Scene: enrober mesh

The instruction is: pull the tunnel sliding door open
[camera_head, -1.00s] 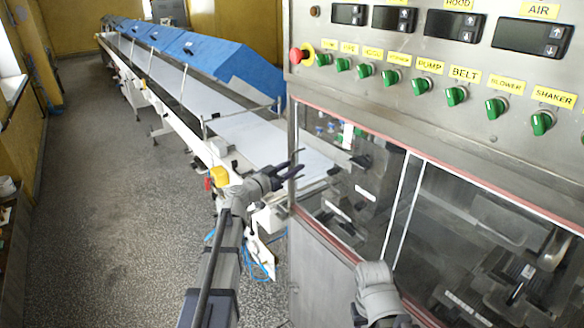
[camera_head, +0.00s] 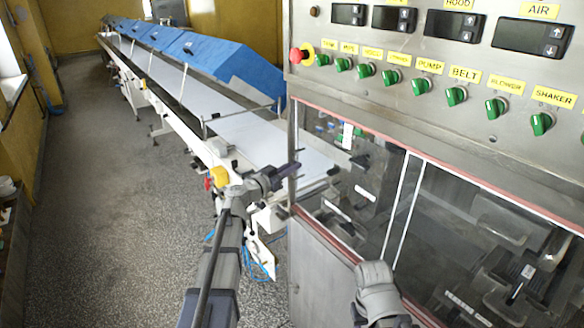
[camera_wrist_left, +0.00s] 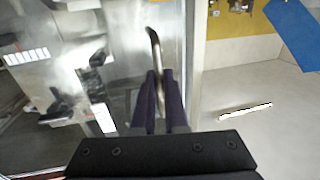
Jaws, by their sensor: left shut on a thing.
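The tunnel sliding door is a clear pane (camera_head: 336,200) at the left of the steel machine's glazed front, and it also shows in the left wrist view (camera_wrist_left: 122,50). Its metal bar handle (camera_wrist_left: 154,45) stands upright near the door's edge. My left gripper (camera_head: 284,174) is at the left end of the pane. In the left wrist view its dark fingers (camera_wrist_left: 160,92) are shut on the handle, one on each side. The handle's lower part is hidden between the fingers. My right gripper's fingers are not in view; only a grey part of that arm shows.
A control panel (camera_head: 440,62) with green knobs and a red stop button (camera_head: 299,56) is above the panes. A white conveyor (camera_head: 250,133) with blue covers (camera_head: 205,58) runs back to the left. The speckled floor at left is clear.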

